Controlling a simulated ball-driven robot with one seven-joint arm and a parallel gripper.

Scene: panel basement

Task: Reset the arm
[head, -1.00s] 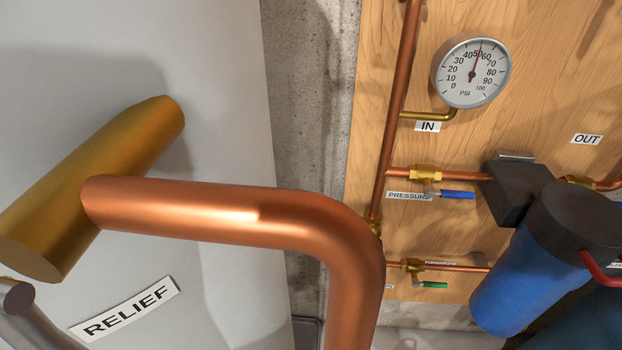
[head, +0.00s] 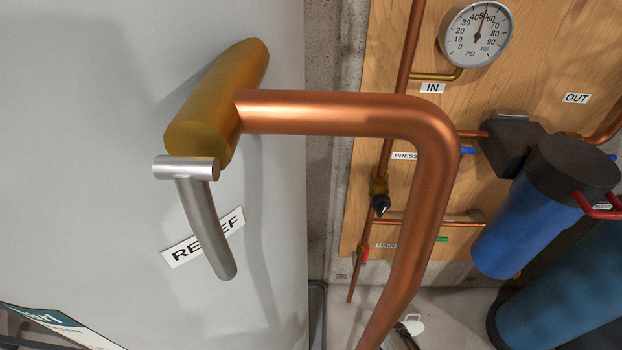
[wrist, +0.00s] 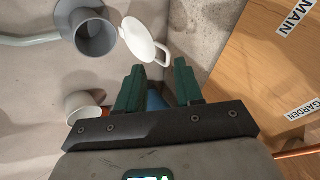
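My gripper (wrist: 158,72) shows in the wrist view as two dark green fingers on a dark grey bar. The fingers stand apart with nothing held between them. A white handled thing (wrist: 143,37) lies beyond the fingertips, with a grey cup-like thing (wrist: 97,36) to its left. Some blue shows through the gap, too hidden to name. In the head view I cannot clearly make out the gripper; a small dark piece at the bottom edge is too cut off to tell.
A brass relief valve (head: 215,105) with a silver lever (head: 205,225) and a copper pipe (head: 330,113) fills the head view's front. Behind are a wooden panel (head: 545,60), a pressure gauge (head: 475,34) and a blue filter housing (head: 515,225). A white and orange cup (wrist: 84,106) lies left of the fingers.

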